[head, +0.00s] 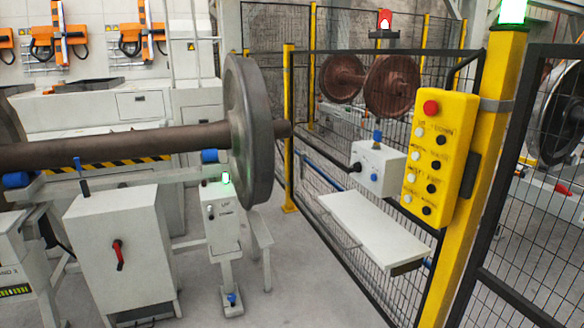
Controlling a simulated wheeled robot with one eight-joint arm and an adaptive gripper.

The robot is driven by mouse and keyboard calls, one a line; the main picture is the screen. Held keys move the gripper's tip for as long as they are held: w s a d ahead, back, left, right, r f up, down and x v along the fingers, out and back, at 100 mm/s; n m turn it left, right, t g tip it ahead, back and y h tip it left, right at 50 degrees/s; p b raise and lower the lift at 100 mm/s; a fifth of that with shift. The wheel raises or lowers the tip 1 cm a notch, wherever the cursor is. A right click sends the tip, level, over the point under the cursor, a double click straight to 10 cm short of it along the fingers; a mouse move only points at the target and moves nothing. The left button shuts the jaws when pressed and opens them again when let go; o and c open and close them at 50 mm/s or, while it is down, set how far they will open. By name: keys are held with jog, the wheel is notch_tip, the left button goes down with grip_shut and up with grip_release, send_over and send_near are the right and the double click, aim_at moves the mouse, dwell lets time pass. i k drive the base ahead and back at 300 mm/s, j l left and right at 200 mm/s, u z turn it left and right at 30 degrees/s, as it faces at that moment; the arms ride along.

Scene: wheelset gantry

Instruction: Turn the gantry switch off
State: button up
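No label reading "gantry switch" is legible, so I cannot tell which control it is. A red rotary handle (118,254) is on the front of a grey cabinet (150,235) at the lower left; it points roughly up and down, slightly tilted. A yellow control box (440,158) hangs on a yellow post at the right, with a red button (431,107) on top and several white and black buttons below. A small grey panel (220,218) with a lit green lamp (225,178) stands between them. My gripper is not in view.
A large wheelset (248,130) with a brown axle spans the left. Black mesh fencing (400,290) runs along the right, with a white shelf (372,232) sticking out. A white box (378,168) is above the shelf. Grey floor (290,290) is clear in the lower middle.

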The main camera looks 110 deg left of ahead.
aim_at(356, 167)
jog(key=u, duration=3.15)
jog(key=i+j+z, duration=0.15)
jog(key=z, duration=0.8)
jog(key=i+j+z, duration=0.15)
jog(key=j+z, duration=0.25)
jog(key=j, duration=0.75)
jog(key=j+z, duration=0.45)
jog(key=j, duration=1.1)
jog(key=k+j, duration=0.15)
jog(key=j, duration=0.2)
jog(key=i+l, duration=0.2)
jog(key=i+u, duration=0.05)
jog(key=i, duration=0.05)
